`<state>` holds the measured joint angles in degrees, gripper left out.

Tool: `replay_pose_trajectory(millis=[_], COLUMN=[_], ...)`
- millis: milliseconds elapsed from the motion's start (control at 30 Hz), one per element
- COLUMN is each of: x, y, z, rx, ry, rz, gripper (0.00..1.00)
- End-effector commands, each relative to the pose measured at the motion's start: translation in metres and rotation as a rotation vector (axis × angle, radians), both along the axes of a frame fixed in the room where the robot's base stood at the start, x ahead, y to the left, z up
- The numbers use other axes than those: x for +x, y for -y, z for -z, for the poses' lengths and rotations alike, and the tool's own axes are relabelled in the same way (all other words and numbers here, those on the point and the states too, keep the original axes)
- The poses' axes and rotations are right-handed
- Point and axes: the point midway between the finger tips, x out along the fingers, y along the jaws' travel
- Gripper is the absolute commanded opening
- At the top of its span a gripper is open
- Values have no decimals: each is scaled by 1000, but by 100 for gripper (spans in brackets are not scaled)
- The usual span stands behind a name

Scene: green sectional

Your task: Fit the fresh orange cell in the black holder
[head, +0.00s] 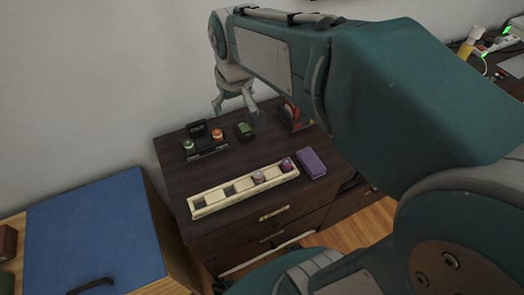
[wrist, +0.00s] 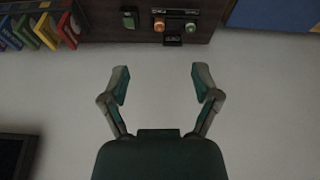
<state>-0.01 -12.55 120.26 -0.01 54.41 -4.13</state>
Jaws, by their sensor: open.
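The black holder (head: 207,147) stands at the back left of the dark dresser top. It also shows in the wrist view (wrist: 174,13). An orange-topped cell (head: 218,134) is at its right end and a green-topped cell (head: 188,145) at its left end. In the wrist view the orange cell (wrist: 158,25) is left and the green one (wrist: 191,26) right. I cannot tell whether this orange cell is fresh or how deep it sits. My gripper (head: 234,108) is open and empty above the back of the dresser; its spread fingers also show in the wrist view (wrist: 160,78).
A cream tray (head: 215,205) holds a pinkish cell (head: 258,177) and a purple cell (head: 287,164) in its right part. A purple box (head: 311,163) lies beside it. A small green block (head: 244,131) and a red object (head: 293,116) stand behind. A blue-topped cabinet (head: 90,225) is left.

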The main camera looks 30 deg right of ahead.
Motion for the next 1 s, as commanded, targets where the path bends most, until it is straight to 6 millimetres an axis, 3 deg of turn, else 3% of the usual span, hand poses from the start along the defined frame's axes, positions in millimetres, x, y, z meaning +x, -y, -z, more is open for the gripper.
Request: replay_pose_trajectory(millis=[233, 600, 767, 1000], x=[-57, -127, -139, -140], y=[0, 0, 0, 0], z=[-7, 5, 11, 11], rx=[9, 24, 29, 29], ry=[71, 163, 179, 179], rz=[25, 59, 66, 67], gripper=[80, 80, 80, 80])
